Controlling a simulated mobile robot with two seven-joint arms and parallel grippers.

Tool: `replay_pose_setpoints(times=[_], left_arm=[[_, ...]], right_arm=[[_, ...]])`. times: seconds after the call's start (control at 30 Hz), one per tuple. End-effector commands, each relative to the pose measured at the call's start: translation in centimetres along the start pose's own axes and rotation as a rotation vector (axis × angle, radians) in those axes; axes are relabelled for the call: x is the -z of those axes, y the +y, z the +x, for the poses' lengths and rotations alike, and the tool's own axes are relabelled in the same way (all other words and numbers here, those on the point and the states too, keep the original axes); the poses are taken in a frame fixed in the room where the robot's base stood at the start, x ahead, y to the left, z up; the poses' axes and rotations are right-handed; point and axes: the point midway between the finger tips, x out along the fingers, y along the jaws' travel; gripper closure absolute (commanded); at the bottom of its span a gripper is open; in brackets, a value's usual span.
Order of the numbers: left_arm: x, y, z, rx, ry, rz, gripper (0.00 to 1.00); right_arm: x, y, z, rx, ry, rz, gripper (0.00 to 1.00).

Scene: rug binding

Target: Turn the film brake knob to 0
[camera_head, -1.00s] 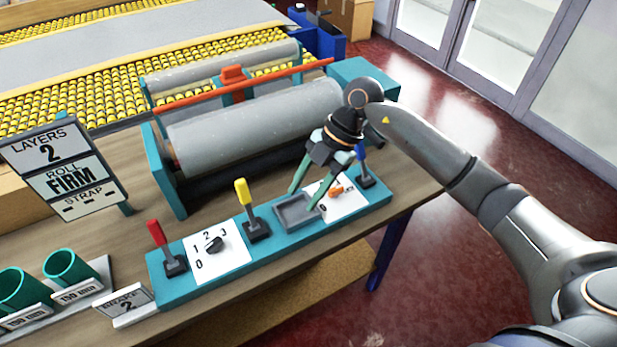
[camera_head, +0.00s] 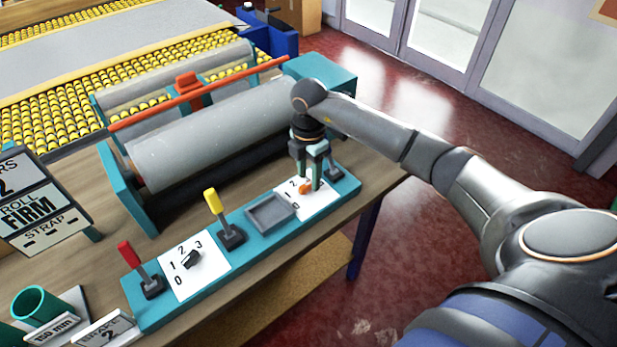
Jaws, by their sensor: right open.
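An orange knob (camera_head: 305,188) sits on a white dial plate (camera_head: 292,205) at the right part of the teal control strip, with figures partly hidden by my gripper. A black knob (camera_head: 191,260) sits on another white plate (camera_head: 212,270) marked 0, 1, 2, 3 further left. I cannot read which knob is labelled film brake. My right gripper (camera_head: 310,186) is open and points down at the orange knob, its fingers close about it. Whether they touch it I cannot tell. My left gripper is not in view.
A red lever (camera_head: 128,254), a yellow lever (camera_head: 213,203) and a grey tray (camera_head: 270,212) are on the teal strip. A lever beside my right gripper is partly hidden. A grey roller (camera_head: 210,135) lies behind.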

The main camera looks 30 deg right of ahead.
Motion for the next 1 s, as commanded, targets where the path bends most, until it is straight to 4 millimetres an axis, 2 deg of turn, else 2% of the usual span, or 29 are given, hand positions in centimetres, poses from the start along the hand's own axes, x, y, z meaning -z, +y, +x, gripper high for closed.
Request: replay_pose_setpoints(times=[0.2,0.47,0.9,1.0], left_arm=[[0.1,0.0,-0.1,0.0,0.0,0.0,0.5],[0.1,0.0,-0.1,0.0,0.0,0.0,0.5],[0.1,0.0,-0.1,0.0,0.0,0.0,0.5],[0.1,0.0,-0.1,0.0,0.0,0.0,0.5]], right_arm=[[0.0,0.0,1.7,-0.001,0.001,0.0,0.5],[0.0,0.0,1.8,-0.001,0.001,0.0,0.5],[0.0,0.0,1.8,-0.001,0.001,0.0,0.97],[0.0,0.0,1.8,-0.001,0.001,0.0,1.0]])
